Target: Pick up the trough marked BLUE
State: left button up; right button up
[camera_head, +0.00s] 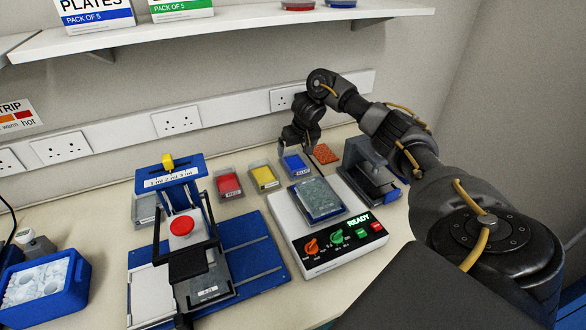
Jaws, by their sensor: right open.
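The blue trough (294,168) is a small clear-walled tray with blue contents and a label on its front. It stands on the bench toward the back, just behind a white machine. My right arm comes in from the right, and its open gripper (300,148) points down at the back part of the blue trough, close to it. I cannot tell whether the fingers touch it. A red trough (228,184) and a yellow trough (264,177) stand in a row to its left. My left gripper is not in view.
The white machine (289,222) with knobs and a READY display holds a clear plate. A blue press stand (255,262) and a blue ice box (75,293) are left.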

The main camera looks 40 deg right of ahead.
aim_at(293, 165)
jog(key=x, duration=0.3)
jog(key=shift+w+f, duration=0.15)
jog(key=shift+w, duration=0.05)
jog(key=shift+s+d+p+x, duration=0.1)
jog(key=shift+d+p+x, duration=0.1)
jog(key=shift+x, duration=1.05)
jog(key=shift+s+d+p+x, duration=0.1)
jog(key=shift+p+x, duration=0.05)
jog(key=shift+x, duration=1.15)
pick_arm(q)
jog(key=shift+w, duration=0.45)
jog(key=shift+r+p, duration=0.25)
jog(key=shift+p, duration=0.1)
pick_arm(e)
jog(key=shift+f, duration=0.2)
jog(key=shift+c, duration=0.3)
jog(key=c, duration=0.9)
